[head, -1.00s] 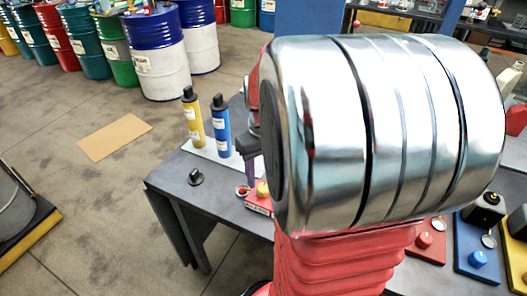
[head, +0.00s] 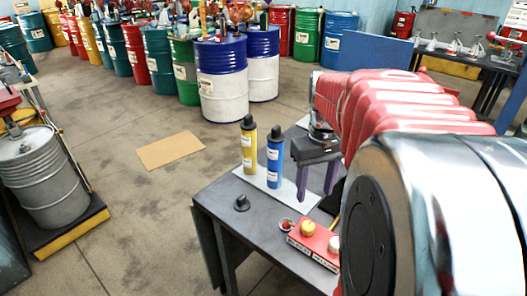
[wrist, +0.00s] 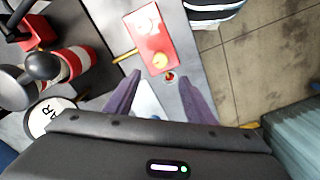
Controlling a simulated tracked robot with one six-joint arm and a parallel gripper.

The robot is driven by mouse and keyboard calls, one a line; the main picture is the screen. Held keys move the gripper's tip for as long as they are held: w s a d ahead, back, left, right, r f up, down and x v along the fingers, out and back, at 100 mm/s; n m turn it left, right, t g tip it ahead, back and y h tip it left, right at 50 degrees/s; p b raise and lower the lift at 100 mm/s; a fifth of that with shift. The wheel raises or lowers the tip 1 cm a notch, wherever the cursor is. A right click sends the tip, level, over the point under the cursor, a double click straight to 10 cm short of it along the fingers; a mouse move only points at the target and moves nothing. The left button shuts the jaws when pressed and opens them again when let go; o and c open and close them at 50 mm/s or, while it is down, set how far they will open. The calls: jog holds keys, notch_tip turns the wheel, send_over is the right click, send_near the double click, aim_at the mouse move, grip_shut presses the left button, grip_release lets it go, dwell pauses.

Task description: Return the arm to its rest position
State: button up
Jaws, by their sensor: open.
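My gripper (head: 317,178) hangs over the dark table, its two purple fingers pointing down, spread apart with nothing between them. In the head view it is just right of a blue bottle (head: 275,160) with a black cap. A yellow bottle (head: 249,146) stands upright left of the blue one. Both stand on a white mat (head: 262,186). My gripper also shows in the wrist view (wrist: 158,88), open and empty. My own arm hides the right part of the table in the head view.
A red box with a yellow knob (head: 314,240) lies at the table's (head: 232,215) front. A small black cap (head: 241,203) sits near the left edge. Drums (head: 222,85) line the back, and a grey drum (head: 45,175) stands at left. The floor between is mostly clear.

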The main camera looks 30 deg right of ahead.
jog(key=s+a+n+t, duration=0.1)
jog(key=s+a+t, duration=0.1)
jog(key=a, duration=0.9)
jog(key=s+a+r+n+t, duration=0.1)
jog(key=s+a+t, duration=0.1)
jog(key=a, duration=0.9)
jog(key=shift+a+n+t, duration=0.3)
jog(key=shift+a+t, duration=0.1)
jog(key=shift+t, duration=0.4)
